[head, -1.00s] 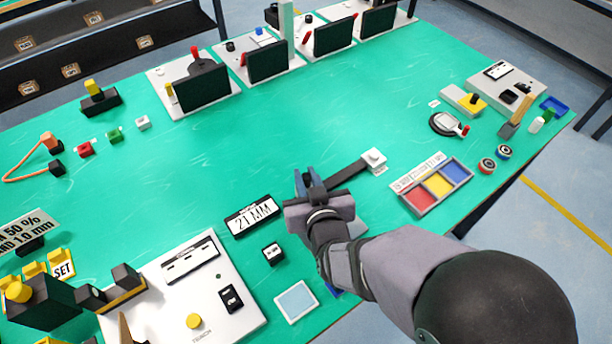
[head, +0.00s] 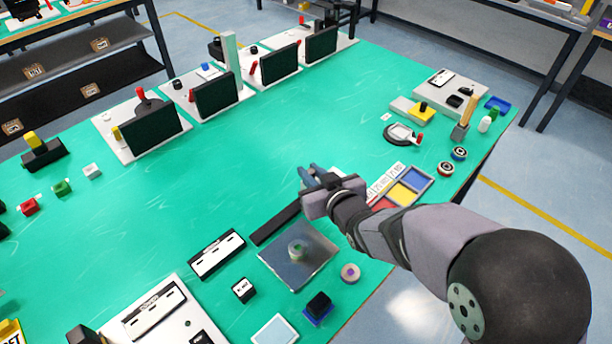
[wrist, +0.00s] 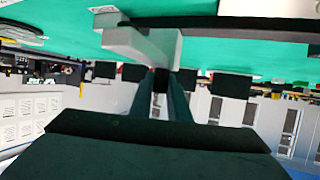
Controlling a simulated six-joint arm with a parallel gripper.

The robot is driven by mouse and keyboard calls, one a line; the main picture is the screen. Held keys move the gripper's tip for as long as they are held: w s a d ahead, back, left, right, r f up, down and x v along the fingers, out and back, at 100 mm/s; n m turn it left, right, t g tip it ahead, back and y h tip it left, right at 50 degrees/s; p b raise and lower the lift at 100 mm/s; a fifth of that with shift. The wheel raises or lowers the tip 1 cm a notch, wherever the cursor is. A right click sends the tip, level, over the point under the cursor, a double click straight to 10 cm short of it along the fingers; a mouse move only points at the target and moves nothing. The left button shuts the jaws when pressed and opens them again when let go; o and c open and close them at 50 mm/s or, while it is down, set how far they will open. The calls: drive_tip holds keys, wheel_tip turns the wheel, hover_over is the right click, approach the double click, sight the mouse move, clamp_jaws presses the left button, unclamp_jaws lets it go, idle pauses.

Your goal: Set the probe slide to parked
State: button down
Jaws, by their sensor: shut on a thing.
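The probe slide shows as a dark rail (head: 275,222) on the green table. Its far right end is hidden behind my gripper (head: 312,178) in the head view. In the wrist view, my gripper (wrist: 160,76) is shut on a pale grey block (wrist: 140,42), beside a dark rail (wrist: 240,23). I take this block to be part of the slide. No parked mark is readable.
A red, yellow and blue tray (head: 424,184) is close to the right of my gripper. Dark screens (head: 215,95) line the back. The table's middle is clear.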

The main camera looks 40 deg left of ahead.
drive_tip(key=shift+w+r, duration=0.2)
drive_tip(key=shift+w, duration=0.05)
drive_tip(key=c, duration=1.7)
unclamp_jaws()
drive_tip(key=shift+w+f, duration=0.1)
drive_tip(key=shift+o, duration=0.2)
drive_tip(key=shift+d, duration=0.15)
drive_tip(key=v, duration=0.7)
drive_tip(key=shift+b, duration=0.4)
